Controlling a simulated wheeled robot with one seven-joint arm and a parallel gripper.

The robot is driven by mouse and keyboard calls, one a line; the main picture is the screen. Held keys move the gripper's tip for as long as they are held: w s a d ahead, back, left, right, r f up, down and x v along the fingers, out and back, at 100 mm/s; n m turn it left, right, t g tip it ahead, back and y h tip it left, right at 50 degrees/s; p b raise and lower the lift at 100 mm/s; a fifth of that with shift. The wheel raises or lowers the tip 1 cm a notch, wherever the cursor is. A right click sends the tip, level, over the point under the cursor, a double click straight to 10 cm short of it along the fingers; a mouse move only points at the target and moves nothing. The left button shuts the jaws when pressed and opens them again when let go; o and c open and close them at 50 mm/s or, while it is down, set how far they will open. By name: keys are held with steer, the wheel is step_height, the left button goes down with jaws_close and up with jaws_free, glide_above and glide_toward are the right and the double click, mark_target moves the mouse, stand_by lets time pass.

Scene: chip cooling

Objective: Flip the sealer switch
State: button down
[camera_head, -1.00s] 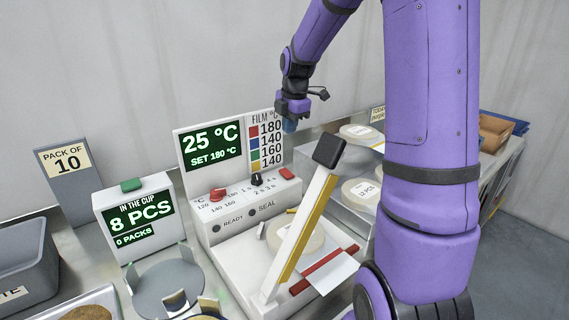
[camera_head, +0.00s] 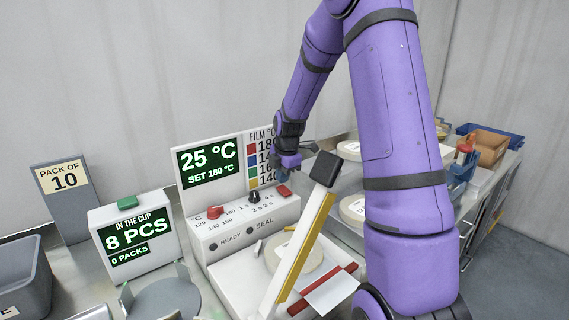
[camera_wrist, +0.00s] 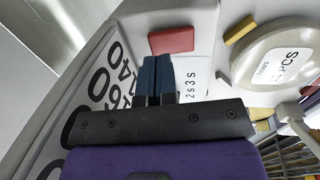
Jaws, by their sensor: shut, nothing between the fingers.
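The sealer (camera_head: 226,238) is a white machine with a temperature display reading 25 °C, SET 180 °C. Its red switch (camera_head: 284,191) sits at the right end of the top of the control box. In the wrist view the red switch (camera_wrist: 171,40) shows just beyond the fingertips. My gripper (camera_head: 287,172) is above and close behind the switch, in front of the film chart. Its blue fingers (camera_wrist: 156,62) are shut and empty, pointing towards the switch. I cannot tell whether they touch it. The READY (camera_head: 213,246) and SEAL (camera_head: 250,231) lamps look dark.
A red knob (camera_head: 214,212) and a black knob (camera_head: 254,196) stand left of the switch. The sealer's raised lever (camera_head: 325,168) stands close to the right of my gripper. A round labelled pack (camera_wrist: 279,56) lies near the switch.

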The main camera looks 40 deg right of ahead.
mark_target(284, 191)
steer(key=shift+w+f, duration=0.2)
steer(key=shift+f, duration=1)
steer(key=shift+w+f+g, duration=0.15)
steer(key=shift+f+g, duration=0.1)
steer(key=shift+g, duration=0.15)
steer(key=shift+s+r, duration=0.15)
steer(key=shift+s, duration=0.7)
steer(key=shift+r, duration=0.1)
